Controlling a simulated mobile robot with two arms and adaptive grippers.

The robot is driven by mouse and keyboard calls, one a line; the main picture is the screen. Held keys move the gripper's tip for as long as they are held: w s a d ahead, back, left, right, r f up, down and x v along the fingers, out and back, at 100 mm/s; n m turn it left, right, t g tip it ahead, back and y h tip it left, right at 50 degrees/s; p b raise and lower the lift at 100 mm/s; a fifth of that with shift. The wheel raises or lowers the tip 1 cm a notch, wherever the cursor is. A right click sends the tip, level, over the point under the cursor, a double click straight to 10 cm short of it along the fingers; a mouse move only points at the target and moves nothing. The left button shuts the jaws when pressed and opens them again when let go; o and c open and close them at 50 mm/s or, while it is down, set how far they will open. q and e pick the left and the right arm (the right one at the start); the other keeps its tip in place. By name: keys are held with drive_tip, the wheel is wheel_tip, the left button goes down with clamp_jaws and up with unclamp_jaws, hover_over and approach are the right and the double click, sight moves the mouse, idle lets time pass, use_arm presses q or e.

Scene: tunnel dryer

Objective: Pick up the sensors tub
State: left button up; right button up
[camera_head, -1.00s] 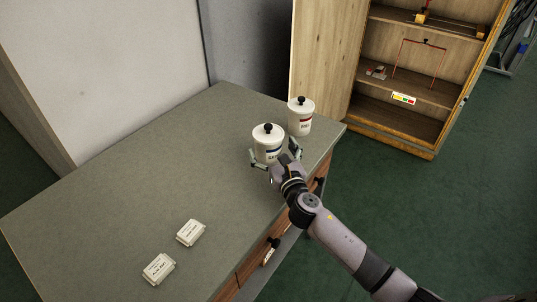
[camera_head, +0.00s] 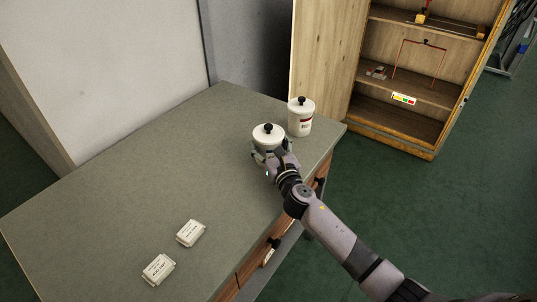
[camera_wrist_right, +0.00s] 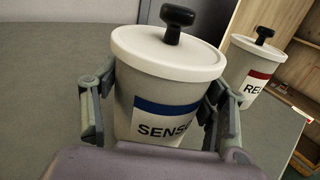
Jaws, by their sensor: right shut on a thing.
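The sensors tub (camera_head: 267,135) is a white lidded tub with a black knob, standing on the grey worktop. In the right wrist view the sensors tub (camera_wrist_right: 165,80) shows a blue band and a label reading "SENS", the rest hidden. My right gripper (camera_head: 270,156) is shut on the tub, with one finger on each side of its body. In the right wrist view the gripper (camera_wrist_right: 158,108) has its fingers against the tub's left and right sides. The tub looks upright. My left gripper is not in view.
A second white tub (camera_head: 301,117) with a red band stands close behind to the right. Two small white boxes (camera_head: 190,233) (camera_head: 158,269) lie at the near part of the worktop (camera_head: 130,190). An open wooden cabinet (camera_head: 400,115) stands beyond. The worktop's left part is clear.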

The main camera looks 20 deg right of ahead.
drive_tip(key=c, duration=0.8)
drive_tip(key=shift+r, duration=0.1)
drive_tip(key=shift+c, duration=0.2)
drive_tip(key=shift+r, duration=0.15)
